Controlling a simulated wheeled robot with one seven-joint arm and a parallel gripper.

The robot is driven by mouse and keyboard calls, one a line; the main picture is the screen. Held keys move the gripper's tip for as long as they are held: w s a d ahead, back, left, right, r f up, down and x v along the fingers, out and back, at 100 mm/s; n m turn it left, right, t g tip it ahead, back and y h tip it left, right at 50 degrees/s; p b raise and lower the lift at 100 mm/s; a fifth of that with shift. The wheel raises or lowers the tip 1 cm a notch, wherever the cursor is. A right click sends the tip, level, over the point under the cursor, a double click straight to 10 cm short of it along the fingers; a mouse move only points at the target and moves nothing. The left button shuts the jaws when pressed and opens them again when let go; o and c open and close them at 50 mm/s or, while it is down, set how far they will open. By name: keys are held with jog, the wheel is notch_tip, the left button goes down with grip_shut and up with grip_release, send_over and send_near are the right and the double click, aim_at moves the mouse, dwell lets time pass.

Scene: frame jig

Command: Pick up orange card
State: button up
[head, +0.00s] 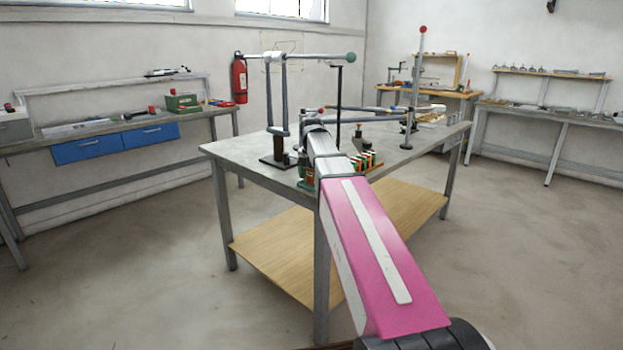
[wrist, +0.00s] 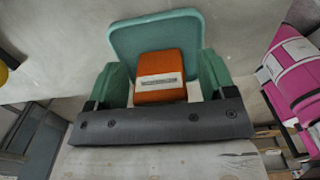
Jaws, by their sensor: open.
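In the wrist view an orange block-like piece with a pale label strip (wrist: 160,80) lies between the two green fingers of my gripper (wrist: 161,84). Gaps show on both sides of it, so the fingers are open and apart from it. A larger green rounded panel (wrist: 155,36) shows behind the orange piece. In the head view several small upright orange, green and white cards (head: 368,160) stand on the grey table (head: 415,155), just right of my arm's end. My gripper is partly hidden there, and I cannot tell which card is the orange piece.
A post stand with a horizontal bar (head: 281,110) rises left of my arm. A dark post (head: 338,105) and rods are close behind the arm. The left table corner is clear.

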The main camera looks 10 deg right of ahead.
jog(key=c, duration=1)
